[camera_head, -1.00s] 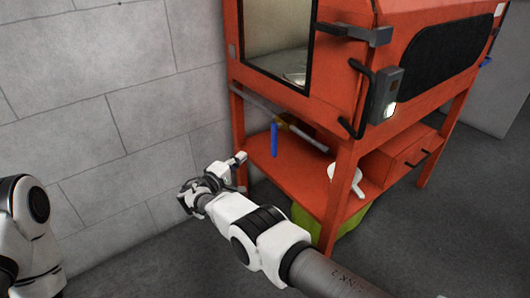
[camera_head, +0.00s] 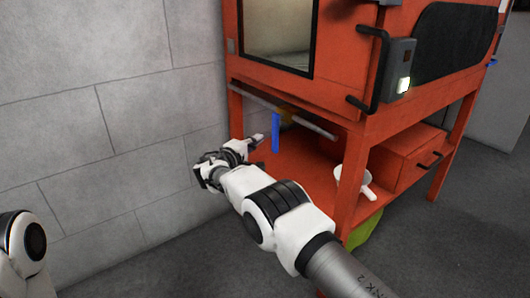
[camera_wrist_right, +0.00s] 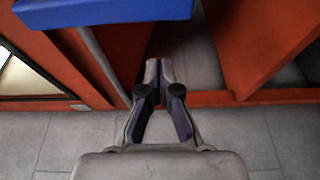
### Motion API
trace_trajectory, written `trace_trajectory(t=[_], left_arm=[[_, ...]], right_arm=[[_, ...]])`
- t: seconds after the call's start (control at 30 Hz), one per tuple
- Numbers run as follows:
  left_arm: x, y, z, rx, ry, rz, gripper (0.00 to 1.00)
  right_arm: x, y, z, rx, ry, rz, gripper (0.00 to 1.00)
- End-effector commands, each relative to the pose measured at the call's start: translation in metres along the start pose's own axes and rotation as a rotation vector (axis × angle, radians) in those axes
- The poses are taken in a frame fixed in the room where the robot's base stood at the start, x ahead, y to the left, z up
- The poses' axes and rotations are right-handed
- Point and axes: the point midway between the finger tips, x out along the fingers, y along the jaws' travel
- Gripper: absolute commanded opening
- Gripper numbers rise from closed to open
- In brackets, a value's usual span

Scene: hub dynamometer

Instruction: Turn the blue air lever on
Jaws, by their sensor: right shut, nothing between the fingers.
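The blue air lever (camera_head: 275,132) hangs down from a grey pipe (camera_head: 250,97) under the orange cabinet. In the right wrist view the lever (camera_wrist_right: 105,10) is a large blue bar across the top left, close to the camera. My right gripper (camera_head: 258,139) is just left of the lever in the head view, at about its lower end. Its fingers (camera_wrist_right: 153,68) are shut with nothing between them. I see no clear contact between fingers and lever. My left gripper is out of view; only part of my left arm shows at the lower left.
The orange cabinet (camera_head: 345,115) stands on legs, with a lower shelf (camera_head: 308,172) behind my right arm. A white scoop-like object (camera_head: 357,182) and an orange drawer box (camera_head: 408,165) are on the shelf. A grey block wall (camera_head: 110,110) is at the left.

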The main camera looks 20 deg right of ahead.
Motion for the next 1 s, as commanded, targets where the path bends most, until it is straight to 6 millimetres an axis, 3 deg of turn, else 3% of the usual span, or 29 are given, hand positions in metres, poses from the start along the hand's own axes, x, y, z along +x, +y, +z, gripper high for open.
trace_trajectory(t=[0.07,0.6,1.0], left_arm=[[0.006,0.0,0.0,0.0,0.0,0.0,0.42],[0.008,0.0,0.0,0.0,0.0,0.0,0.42],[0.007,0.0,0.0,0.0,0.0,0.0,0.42]], right_arm=[[0.009,-0.001,0.002,0.0,-0.001,0.001,0.0],[-0.006,-0.001,0.037,-0.002,0.0,0.0,0.0],[-0.006,0.0,0.039,-0.002,0.0,0.0,0.0]])
